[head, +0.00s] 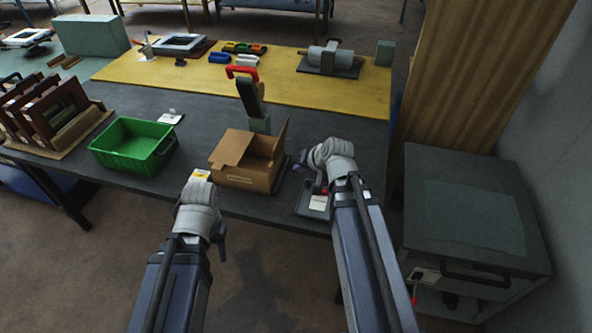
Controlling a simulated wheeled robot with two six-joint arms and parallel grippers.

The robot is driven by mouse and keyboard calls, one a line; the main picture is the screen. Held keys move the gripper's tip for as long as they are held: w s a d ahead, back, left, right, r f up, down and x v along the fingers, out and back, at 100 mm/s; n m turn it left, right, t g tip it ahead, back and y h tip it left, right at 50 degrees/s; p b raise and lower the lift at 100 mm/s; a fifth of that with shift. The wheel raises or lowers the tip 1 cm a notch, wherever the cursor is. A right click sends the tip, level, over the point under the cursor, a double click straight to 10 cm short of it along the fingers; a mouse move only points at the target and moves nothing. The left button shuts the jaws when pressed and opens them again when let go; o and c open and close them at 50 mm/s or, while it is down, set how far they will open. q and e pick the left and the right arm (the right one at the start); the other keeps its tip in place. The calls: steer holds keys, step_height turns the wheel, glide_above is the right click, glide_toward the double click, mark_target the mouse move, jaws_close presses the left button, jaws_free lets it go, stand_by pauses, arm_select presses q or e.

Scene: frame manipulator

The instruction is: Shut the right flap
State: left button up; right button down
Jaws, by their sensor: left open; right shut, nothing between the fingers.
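An open-topped cardboard box (245,178) sits near the front edge of the dark table. Its left flap (232,147) lies folded over the left part of the opening. Its right flap (281,142) stands up, leaning slightly outward. My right gripper (303,160) is just right of the box and that flap, shut and empty; I cannot tell whether it touches the flap. My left gripper (219,238) is open, in front of the box and low at the table's front edge, with its fingers mostly hidden by its own wrist.
A green bin (133,146) and a rack of frames (50,112) stand to the left. A red-handled tape tool (248,92) stands behind the box. A small tray (314,203) lies below my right wrist. A grey cabinet (470,210) stands right.

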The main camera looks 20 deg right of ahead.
steer(key=w+a+f+b, duration=0.4)
steer(key=w+f, duration=0.1)
steer(key=w, duration=0.2)
steer(key=shift+a+f, duration=0.2)
steer(key=shift+a, duration=0.2)
steer(key=shift+r, duration=0.1)
